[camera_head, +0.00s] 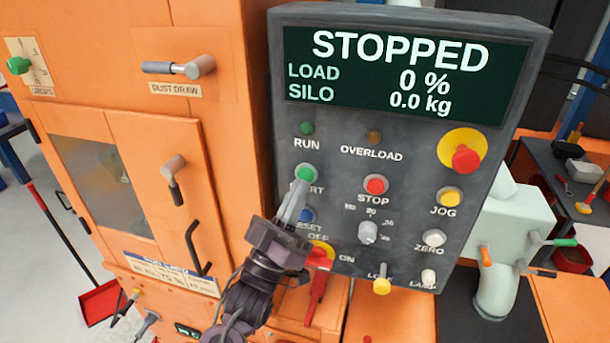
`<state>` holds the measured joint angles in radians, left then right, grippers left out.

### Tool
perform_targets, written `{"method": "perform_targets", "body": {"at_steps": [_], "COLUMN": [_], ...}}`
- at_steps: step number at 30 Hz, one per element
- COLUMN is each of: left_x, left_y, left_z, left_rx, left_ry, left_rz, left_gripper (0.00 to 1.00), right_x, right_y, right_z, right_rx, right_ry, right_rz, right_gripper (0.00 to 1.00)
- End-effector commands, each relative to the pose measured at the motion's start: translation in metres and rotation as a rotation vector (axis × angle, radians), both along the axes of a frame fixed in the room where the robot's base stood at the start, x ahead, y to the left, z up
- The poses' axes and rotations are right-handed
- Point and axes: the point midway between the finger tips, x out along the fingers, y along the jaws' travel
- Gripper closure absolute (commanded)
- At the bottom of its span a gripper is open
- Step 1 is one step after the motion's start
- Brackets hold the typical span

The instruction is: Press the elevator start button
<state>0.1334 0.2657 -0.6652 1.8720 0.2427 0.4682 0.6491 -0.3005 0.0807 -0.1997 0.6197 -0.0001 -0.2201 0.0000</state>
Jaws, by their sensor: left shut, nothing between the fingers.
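The grey control panel (335,145) fills the middle of the view. Its screen (395,77) reads STOPPED, load 0 %, silo 0.0 kg. The green start button (306,174) is on the panel's left side, its label partly hidden by my fingers. My left gripper (299,187) is shut and empty, its fingertips at the lower edge of the green button. I cannot tell whether they touch it. The red stop button (375,185) is to the right of it. My right gripper is not in view.
A blue reset button (306,215) sits just below, partly behind my gripper. A red emergency button (465,158) on yellow and a yellow jog button (449,196) are at right. An orange machine (100,60) with handles stands left of the panel.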

Motion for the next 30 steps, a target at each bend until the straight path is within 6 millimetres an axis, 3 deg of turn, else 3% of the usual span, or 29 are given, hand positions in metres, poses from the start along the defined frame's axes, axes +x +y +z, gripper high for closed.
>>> {"method": "perform_targets", "body": {"at_steps": [30], "left_x": [0.010], "left_y": [-0.003], "left_z": [0.000], "left_rx": [-0.001], "left_ry": [-0.001], "left_rz": [0.000], "left_gripper": [1.00], "right_x": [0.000], "right_y": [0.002], "right_z": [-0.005], "right_rx": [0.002], "right_ry": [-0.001], "right_rz": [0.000], "right_gripper": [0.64]}}
